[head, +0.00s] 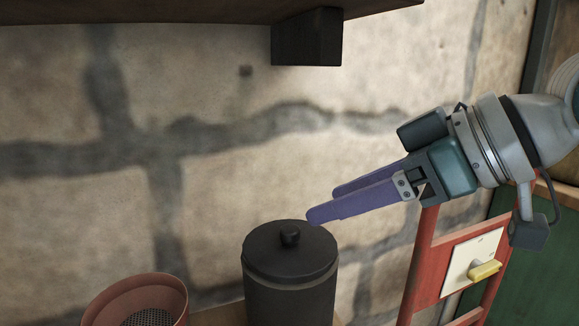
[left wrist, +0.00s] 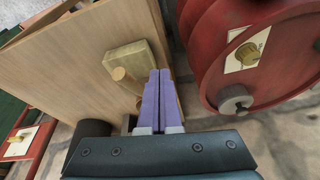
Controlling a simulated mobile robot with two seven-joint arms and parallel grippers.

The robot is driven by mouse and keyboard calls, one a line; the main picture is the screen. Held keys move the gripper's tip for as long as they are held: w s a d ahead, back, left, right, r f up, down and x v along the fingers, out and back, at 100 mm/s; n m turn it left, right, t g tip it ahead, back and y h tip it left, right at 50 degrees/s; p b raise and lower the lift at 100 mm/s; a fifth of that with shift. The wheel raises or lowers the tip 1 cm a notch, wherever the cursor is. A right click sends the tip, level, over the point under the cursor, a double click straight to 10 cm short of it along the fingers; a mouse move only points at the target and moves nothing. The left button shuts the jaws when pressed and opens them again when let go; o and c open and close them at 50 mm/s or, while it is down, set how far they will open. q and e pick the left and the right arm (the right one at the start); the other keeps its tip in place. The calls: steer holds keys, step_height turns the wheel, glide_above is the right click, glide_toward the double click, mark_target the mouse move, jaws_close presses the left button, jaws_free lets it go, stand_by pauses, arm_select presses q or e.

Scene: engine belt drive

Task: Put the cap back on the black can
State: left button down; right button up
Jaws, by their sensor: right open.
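The black can (head: 290,300) stands upright at the bottom centre of the head view. Its dark round cap (head: 265,244), with a small knob, lies level on top of the can. A thin lighter band shows under the cap's edge. I cannot tell whether it is fully seated. My right gripper (head: 322,204) is open and empty, its purple fingers just above and to the right of the cap's knob, apart from it. My left gripper (left wrist: 160,72) shows only in the left wrist view, its purple fingers together with nothing visible between them.
A reddish pot (head: 170,287) with a mesh inside stands left of the can. A dark shelf (head: 180,10) hangs above. A red frame with a yellow switch (head: 483,271) is at right. The left wrist view shows a wooden panel (left wrist: 70,65) and a red round machine (left wrist: 215,60).

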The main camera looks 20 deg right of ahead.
steer(key=v, duration=0.5)
steer(key=s+a+f+m+g+h, duration=0.1)
steer(key=s+f+m+g+h, duration=0.4)
steer(key=s+f, duration=1.2)
steer(key=shift+s+h, duration=0.5)
steer(key=shift+h, duration=0.2)
step_height(320, 180, up, 56)
steer(key=p, duration=5.6)
steer(key=shift+r+p, duration=0.25)
steer(key=shift+p, duration=0.15)
